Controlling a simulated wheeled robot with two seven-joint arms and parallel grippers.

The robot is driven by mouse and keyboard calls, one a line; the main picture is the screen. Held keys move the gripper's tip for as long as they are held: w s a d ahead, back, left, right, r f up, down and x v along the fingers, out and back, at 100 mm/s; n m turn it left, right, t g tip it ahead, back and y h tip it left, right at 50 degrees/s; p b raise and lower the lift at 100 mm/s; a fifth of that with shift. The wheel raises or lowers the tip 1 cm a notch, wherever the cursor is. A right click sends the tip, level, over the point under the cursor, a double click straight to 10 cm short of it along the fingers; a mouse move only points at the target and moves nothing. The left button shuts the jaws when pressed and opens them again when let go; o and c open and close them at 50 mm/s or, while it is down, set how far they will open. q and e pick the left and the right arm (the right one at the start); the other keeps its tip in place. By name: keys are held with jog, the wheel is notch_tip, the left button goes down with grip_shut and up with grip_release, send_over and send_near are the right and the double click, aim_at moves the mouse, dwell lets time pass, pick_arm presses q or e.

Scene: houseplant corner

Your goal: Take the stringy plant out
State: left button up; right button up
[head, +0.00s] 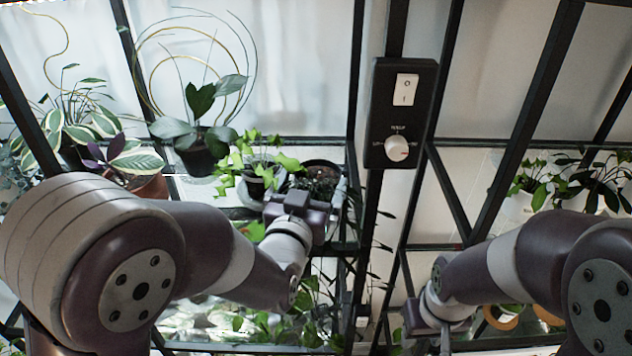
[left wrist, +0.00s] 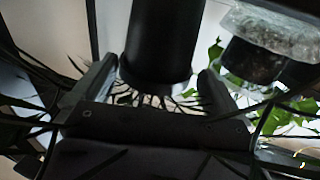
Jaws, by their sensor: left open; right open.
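The stringy plant (head: 322,174) is in a round dark pot on the shelf, right of the centre of the head view, with thin dark stems trailing down to its right. My left gripper (head: 300,197) is at the near side of this pot and hides part of it. In the left wrist view the black pot (left wrist: 162,40) stands between the two spread fingers of my left gripper (left wrist: 155,82), with thin strands behind them. I cannot tell whether a finger touches it. My right gripper (head: 428,322) is low at the right, away from the plants; its fingers are barely visible.
A bright green leafy plant (head: 255,170) stands close to the left of the stringy plant; its black pot (left wrist: 252,62) shows in the left wrist view. A broad-leaved plant (head: 200,130) is behind. A black switch panel (head: 400,112) and dark frame bars are to the right.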

pick_arm(q)
jog(key=shift+w+d+r, duration=0.3)
jog(key=shift+w+d, duration=0.05)
jog(key=shift+w, duration=0.15)
jog(key=shift+s+d+f, duration=0.1)
jog(key=shift+d, duration=0.4)
jog(key=shift+a, duration=0.35)
jog(key=c, duration=0.9)
pick_arm(e)
jog(key=shift+s+d+r, duration=0.25)
jog(key=shift+s+r, duration=0.05)
jog(key=shift+r, duration=0.25)
pick_arm(q)
jog(key=shift+d, duration=0.1)
pick_arm(e)
jog(key=shift+f, duration=0.1)
